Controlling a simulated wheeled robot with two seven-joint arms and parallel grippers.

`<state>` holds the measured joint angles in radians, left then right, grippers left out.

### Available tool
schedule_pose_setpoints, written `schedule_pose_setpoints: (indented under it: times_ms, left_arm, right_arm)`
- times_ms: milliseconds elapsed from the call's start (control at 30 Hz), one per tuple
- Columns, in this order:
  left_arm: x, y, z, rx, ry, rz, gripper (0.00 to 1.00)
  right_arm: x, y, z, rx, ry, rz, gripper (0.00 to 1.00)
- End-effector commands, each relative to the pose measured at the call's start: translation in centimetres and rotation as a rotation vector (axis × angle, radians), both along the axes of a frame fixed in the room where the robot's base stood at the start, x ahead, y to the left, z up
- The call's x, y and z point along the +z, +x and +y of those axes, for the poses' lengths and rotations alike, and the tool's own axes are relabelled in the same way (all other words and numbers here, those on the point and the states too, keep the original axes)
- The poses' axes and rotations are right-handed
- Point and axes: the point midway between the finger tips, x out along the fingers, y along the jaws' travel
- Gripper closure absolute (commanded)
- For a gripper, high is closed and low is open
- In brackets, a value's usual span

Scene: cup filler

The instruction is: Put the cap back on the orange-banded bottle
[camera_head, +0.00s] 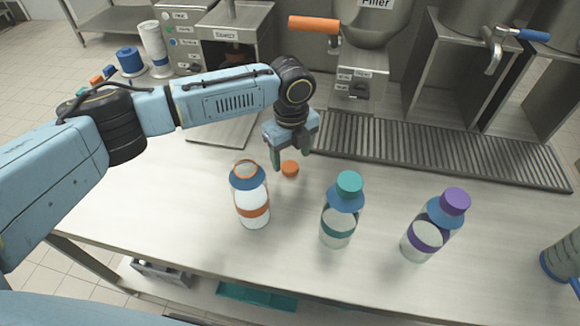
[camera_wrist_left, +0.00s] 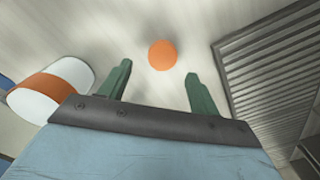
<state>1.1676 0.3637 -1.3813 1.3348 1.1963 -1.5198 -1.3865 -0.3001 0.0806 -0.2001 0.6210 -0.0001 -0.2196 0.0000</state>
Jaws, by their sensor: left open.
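The orange-banded bottle (camera_head: 252,205) stands upright on the counter, left of centre, with its top uncapped. In the left wrist view the bottle (camera_wrist_left: 52,88) shows at the left edge. The orange cap (camera_head: 290,168) lies on the counter to the right of and behind the bottle; it also shows in the left wrist view (camera_wrist_left: 162,55), ahead of the fingertips and between their lines. My left gripper (camera_head: 289,160) is open, pointing down above the cap, with nothing between its fingers. My right gripper is not in either view.
A teal-capped bottle (camera_head: 340,212) and a purple-capped bottle (camera_head: 436,226) stand to the right on the counter. A slatted drain tray (camera_head: 440,155) runs along the back below the filler machines. The counter's front left is clear.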

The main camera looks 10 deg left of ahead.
Motion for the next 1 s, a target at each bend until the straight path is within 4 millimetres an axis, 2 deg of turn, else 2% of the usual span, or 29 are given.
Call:
schedule_pose_setpoints:
  times_ms: [100, 233, 633, 1000]
  left_arm:
    - [-2.2, 0.2, 0.0, 0.002, 0.003, 0.003, 0.37]
    - [-3.5, 0.2, 0.0, 0.002, 0.002, 0.002, 0.37]
    - [-3.7, 0.2, 0.0, 0.001, 0.001, 0.001, 0.37]
    - [-3.7, 0.2, 0.0, 0.001, 0.001, 0.001, 0.85]
  right_arm:
    - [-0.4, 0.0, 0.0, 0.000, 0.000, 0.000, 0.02]
    - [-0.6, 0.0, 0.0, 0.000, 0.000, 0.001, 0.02]
    - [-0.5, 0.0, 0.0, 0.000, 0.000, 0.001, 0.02]
    - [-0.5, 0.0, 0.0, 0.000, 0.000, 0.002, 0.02]
